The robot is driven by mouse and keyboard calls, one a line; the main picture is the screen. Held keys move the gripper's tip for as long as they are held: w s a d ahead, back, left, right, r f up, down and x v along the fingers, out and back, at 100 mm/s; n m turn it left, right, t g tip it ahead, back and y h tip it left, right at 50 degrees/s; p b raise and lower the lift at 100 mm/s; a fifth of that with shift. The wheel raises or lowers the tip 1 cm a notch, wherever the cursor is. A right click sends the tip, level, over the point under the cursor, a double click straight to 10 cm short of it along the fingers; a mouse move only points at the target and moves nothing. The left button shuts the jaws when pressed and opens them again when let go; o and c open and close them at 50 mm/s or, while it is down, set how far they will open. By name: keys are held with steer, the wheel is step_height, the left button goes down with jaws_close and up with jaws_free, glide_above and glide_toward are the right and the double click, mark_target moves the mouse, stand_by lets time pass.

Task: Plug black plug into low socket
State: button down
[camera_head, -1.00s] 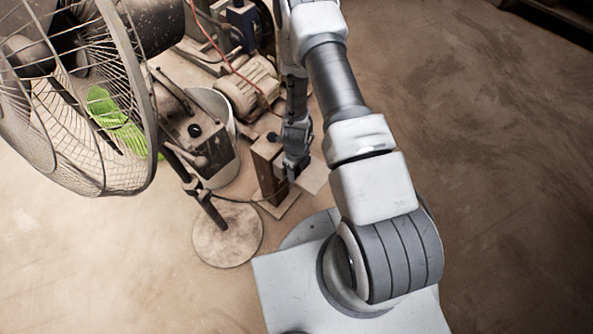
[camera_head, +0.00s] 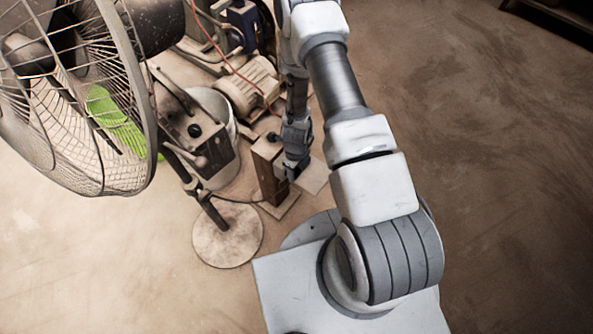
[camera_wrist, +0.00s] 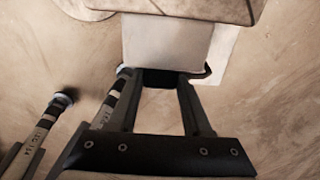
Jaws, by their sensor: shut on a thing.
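My gripper (camera_wrist: 157,92) is shut on the black plug (camera_wrist: 160,77), which shows as a dark block between the fingertips in the wrist view. The plug is close to the pale lower face (camera_wrist: 160,38) of a block ahead; I cannot tell whether it touches. In the head view my gripper (camera_head: 291,170) is low beside the right side of a brown wooden post (camera_head: 268,178). A dark knob-like piece (camera_head: 272,137) sits at the post's top. The low socket cannot be made out; the gripper and plug cover that area.
A large fan (camera_head: 75,100) stands on a round base (camera_head: 228,234) at the left. A white bucket (camera_head: 222,105) and a motor (camera_head: 248,88) are behind the post. A dark cable (camera_head: 240,204) runs along the floor at the post's foot. Bare floor lies at the right.

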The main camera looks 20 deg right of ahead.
steer(key=shift+w+a, duration=0.2)
steer(key=shift+w, duration=0.15)
stand_by(3.1)
steer(key=shift+c, duration=1.3)
jaws_free()
step_height(320, 180, up, 17)
steer(key=p, duration=0.6)
steer(key=shift+r, duration=0.2)
